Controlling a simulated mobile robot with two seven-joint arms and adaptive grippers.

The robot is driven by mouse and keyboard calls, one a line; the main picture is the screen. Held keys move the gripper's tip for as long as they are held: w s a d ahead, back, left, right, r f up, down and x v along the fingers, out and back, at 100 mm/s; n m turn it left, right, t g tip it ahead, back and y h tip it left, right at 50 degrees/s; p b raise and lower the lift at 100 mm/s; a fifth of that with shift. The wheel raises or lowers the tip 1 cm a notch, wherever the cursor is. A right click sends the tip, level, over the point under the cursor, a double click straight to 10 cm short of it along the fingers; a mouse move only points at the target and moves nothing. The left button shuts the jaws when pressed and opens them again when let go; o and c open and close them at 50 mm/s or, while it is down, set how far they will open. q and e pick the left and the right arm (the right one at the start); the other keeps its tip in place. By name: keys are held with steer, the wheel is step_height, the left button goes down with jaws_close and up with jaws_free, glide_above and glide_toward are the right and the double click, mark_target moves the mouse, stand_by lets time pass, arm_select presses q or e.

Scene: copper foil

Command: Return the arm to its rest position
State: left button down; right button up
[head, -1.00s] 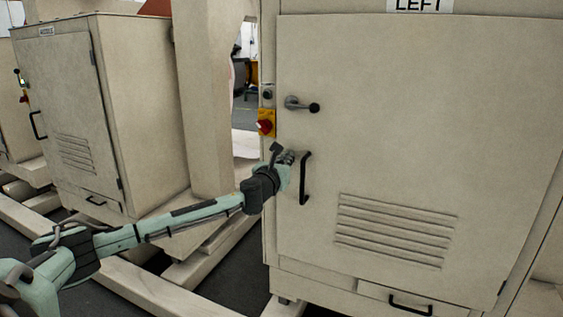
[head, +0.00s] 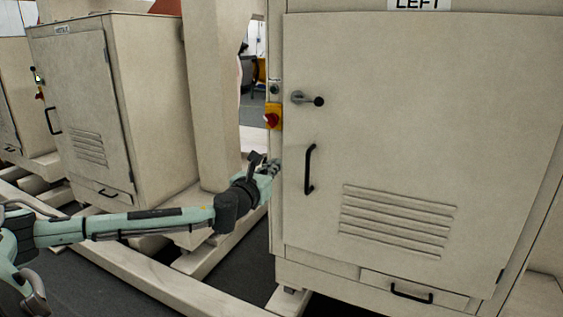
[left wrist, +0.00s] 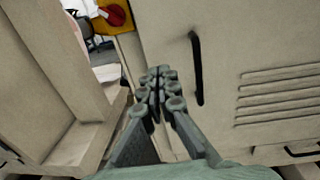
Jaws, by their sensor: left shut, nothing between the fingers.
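My left gripper (head: 272,167) is at the left edge of the cabinet marked LEFT in the head view, to the left of the black door handle (head: 309,169) and apart from it. In the left wrist view my left gripper (left wrist: 159,80) has its fingers together with nothing between them. The door handle (left wrist: 196,68) stands to the right of the fingertips there. My left arm (head: 130,222) reaches in from the left. My right gripper is not in view.
The cabinet door (head: 400,130) looks closed, with a lever latch (head: 308,99) and a red-and-yellow switch (head: 272,117) beside it. A drawer handle (head: 411,294) is at the bottom. Another cabinet (head: 85,110) stands at the left. Pale beams (head: 140,275) run along the dark floor.

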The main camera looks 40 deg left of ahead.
arm_select(q)
steer(key=shift+s+d, duration=0.1)
steer(key=shift+s, duration=0.35)
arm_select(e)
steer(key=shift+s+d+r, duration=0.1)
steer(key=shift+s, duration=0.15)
arm_select(q)
steer(key=shift+f, duration=0.1)
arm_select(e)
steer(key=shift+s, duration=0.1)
